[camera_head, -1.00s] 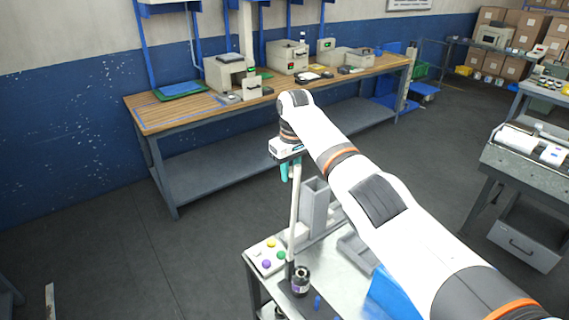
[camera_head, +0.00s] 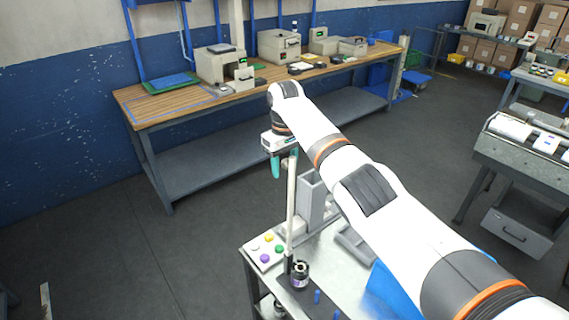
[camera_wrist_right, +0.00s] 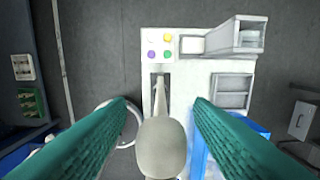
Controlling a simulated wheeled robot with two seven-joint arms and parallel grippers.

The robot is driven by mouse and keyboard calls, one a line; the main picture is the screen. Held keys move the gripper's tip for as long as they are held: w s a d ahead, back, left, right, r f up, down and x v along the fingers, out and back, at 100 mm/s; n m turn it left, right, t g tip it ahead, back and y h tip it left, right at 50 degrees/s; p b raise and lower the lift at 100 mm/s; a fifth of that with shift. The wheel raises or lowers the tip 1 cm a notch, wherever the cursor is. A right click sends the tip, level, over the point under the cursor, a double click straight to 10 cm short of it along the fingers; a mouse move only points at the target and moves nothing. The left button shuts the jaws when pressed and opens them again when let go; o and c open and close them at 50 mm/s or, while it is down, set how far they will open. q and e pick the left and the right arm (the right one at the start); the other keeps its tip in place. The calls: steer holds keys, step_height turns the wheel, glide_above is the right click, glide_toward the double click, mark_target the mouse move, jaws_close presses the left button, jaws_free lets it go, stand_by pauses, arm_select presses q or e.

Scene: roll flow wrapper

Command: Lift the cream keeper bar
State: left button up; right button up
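The cream keeper bar (camera_head: 291,210) stands upright, long and thin, over the near metal cart top. In the right wrist view its rounded pale end (camera_wrist_right: 160,148) is close to the camera, between the fingers. My right gripper (camera_head: 283,168) points down at the bar's upper end. In its wrist view the teal fingers (camera_wrist_right: 160,112) are spread wide, with a gap on each side of the bar. The bar's very top is partly hidden by the gripper in the head view. My left gripper is not in view.
The cart top (camera_head: 322,248) carries a button panel (camera_head: 265,251), a dark round knob piece (camera_head: 300,276), a tall grey holder (camera_head: 311,200) and a blue bin (camera_head: 388,290). A wooden workbench (camera_head: 170,108) stands behind. Open floor lies to the left.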

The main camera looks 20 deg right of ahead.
steer(key=shift+r, duration=0.1)
step_height(320, 180, up, 6)
steer(key=b, duration=0.2)
steer(key=shift+r+b, duration=0.15)
steer(key=shift+b, duration=0.25)
step_height(320, 180, up, 4)
steer(key=shift+r, duration=0.8)
steer(key=shift+f, duration=0.1)
